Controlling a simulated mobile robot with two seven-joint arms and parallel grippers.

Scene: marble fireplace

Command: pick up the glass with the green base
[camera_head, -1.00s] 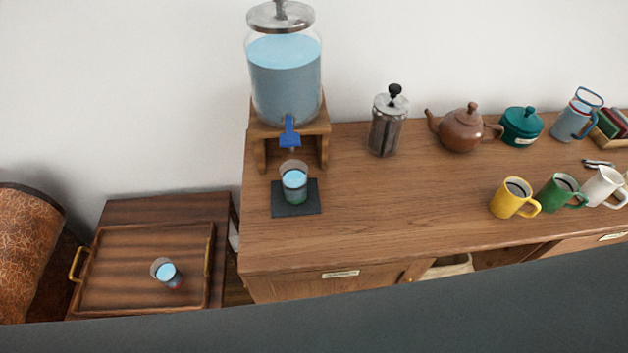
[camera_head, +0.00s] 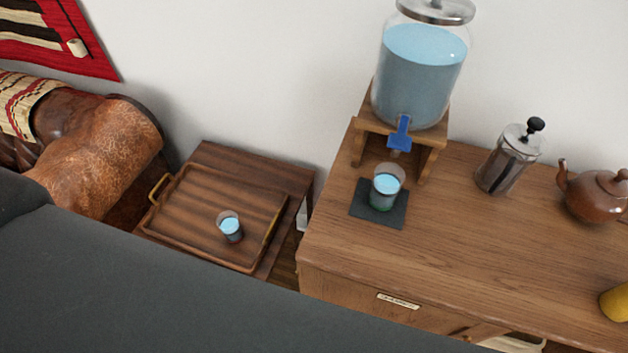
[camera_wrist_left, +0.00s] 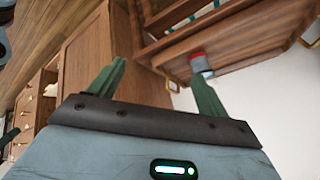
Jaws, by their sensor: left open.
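The glass with the green base (camera_head: 386,187) stands upright on a dark square mat (camera_head: 362,205) on the wooden counter, just in front of the dispenser's blue tap. It holds blue liquid, and a little green shows at its bottom. A second glass (camera_head: 230,227) with blue liquid stands on the wooden tray; in the left wrist view its base is red (camera_wrist_left: 197,57). My left gripper (camera_wrist_left: 158,84) is open with nothing between its fingers. It does not show in the head view. The green-based glass cannot be made out in the wrist view. My right gripper is not seen.
The water dispenser (camera_head: 420,75) stands on a wooden stand (camera_head: 436,140) behind the green-based glass. A French press (camera_head: 508,160) and a brown teapot (camera_head: 597,195) stand to the right. The tray (camera_head: 187,215) lies on a low table left of the counter (camera_head: 460,250).

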